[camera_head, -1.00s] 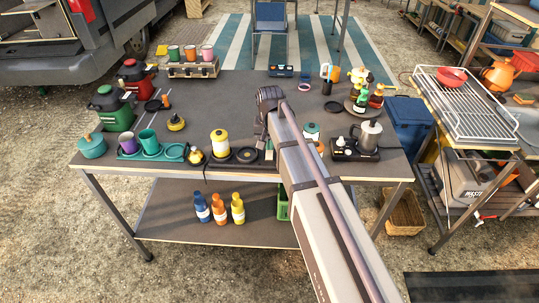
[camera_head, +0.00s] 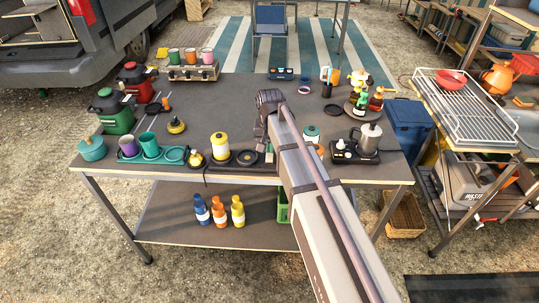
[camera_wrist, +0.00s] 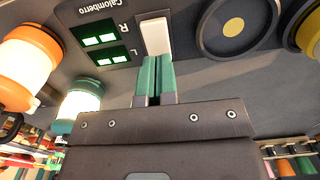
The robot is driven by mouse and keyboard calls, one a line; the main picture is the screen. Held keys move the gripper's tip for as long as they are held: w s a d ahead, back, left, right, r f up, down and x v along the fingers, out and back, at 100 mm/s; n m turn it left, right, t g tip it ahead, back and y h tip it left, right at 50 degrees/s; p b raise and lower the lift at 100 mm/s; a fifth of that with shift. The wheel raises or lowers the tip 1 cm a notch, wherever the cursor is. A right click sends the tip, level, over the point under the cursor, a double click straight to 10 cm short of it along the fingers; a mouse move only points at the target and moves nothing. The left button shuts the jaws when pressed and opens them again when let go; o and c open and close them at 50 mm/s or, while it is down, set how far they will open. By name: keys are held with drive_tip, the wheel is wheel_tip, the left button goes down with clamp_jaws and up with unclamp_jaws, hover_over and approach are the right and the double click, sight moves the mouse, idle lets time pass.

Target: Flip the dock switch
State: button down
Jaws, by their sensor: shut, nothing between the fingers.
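The dock is a dark panel (camera_wrist: 185,56) that fills the upper part of the wrist view. A pale rocker switch (camera_wrist: 154,36) sits on it beside green displays (camera_wrist: 100,40) marked L and R. My gripper (camera_wrist: 154,60) has its teal fingers together, with nothing between them. The fingertips meet the near edge of the switch in the picture; I cannot tell whether they touch it. In the head view the dock's left part (camera_head: 225,168) lies at the table's front edge, and my arm hides the switch and most of my gripper.
A round dark pad (camera_wrist: 210,38) with a yellow centre lies right of the switch. An orange-lidded jar (camera_wrist: 28,62) and a teal-capped jar (camera_wrist: 82,108) stand at left. In the head view, a moka pot (camera_head: 369,137) stands right of my arm. The table's middle (camera_head: 225,105) is largely clear.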

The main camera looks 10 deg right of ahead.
wheel_tip(320, 180, up, 6)
drive_tip(key=p, duration=0.5)
drive_tip(key=shift+f, duration=0.1)
drive_tip(key=s+n, duration=0.3)
drive_tip(key=s, duration=1.6)
drive_tip(key=shift+s, duration=0.35)
